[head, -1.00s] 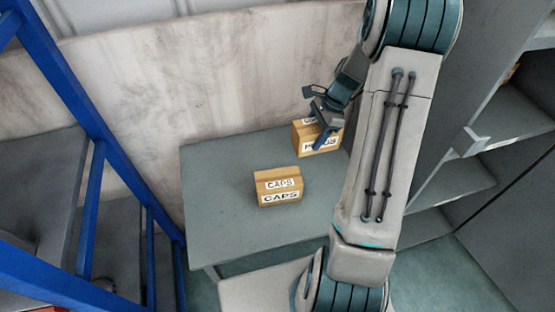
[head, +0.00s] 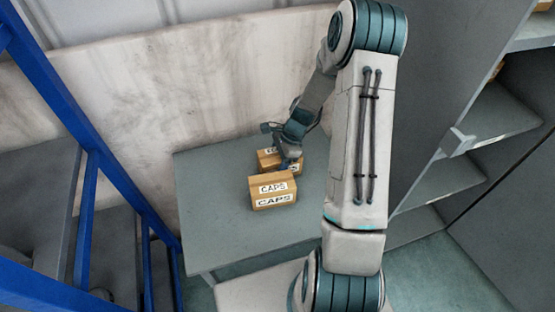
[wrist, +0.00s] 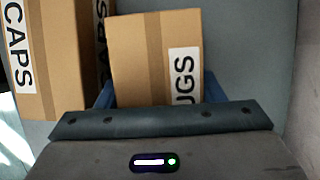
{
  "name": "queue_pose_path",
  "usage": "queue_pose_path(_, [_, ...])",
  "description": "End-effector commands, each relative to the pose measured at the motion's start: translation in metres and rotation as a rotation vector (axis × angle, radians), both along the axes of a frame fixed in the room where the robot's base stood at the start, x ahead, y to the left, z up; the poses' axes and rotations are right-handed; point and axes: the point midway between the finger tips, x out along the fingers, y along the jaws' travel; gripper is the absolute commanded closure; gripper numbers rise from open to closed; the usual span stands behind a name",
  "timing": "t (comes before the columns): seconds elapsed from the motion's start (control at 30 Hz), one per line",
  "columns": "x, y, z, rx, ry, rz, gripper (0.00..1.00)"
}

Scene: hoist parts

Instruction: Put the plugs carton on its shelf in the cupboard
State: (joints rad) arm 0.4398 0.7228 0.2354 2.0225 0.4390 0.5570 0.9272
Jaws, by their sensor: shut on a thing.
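The plugs carton (head: 268,160) is a brown box behind the caps carton in the head view, its label mostly hidden. In the wrist view the plugs carton (wrist: 142,62) stands between the blue fingers, with "UGS" readable. My gripper (head: 290,163) is shut on it; whether the carton touches the table is unclear. The caps carton (head: 272,190) stands on the grey table, close beside the plugs carton; it also shows at the left of the wrist view (wrist: 62,70). The open cupboard (head: 420,175) is at the right, partly hidden by my arm.
The grey table (head: 215,225) is bare apart from the cartons. A blue-framed rack (head: 85,130) stands at the left. A stained pale wall panel (head: 180,90) runs behind the table. Cupboard shelves (head: 500,115) and green floor (head: 440,260) lie at the right.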

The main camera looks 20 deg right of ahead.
Motion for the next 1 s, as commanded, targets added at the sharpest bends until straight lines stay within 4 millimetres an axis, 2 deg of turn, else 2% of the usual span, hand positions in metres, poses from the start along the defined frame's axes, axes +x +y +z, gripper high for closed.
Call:
queue_pose_path(0.3, [0.0,0.0,-0.004,0.0,-0.001,0.001,0.73])
queue_pose_path(0.33, [0.0,0.0,-0.003,0.0,0.0,0.0,0.3])
queue_pose_path(0.63, [0.0,0.0,-0.001,0.0,0.0,0.0,0.29])
queue_pose_path(0.77, [0.001,-0.002,0.005,-0.001,-0.002,0.0,0.29])
queue_pose_path(1.0, [0.001,-0.019,0.044,-0.003,-0.006,-0.001,0.29])
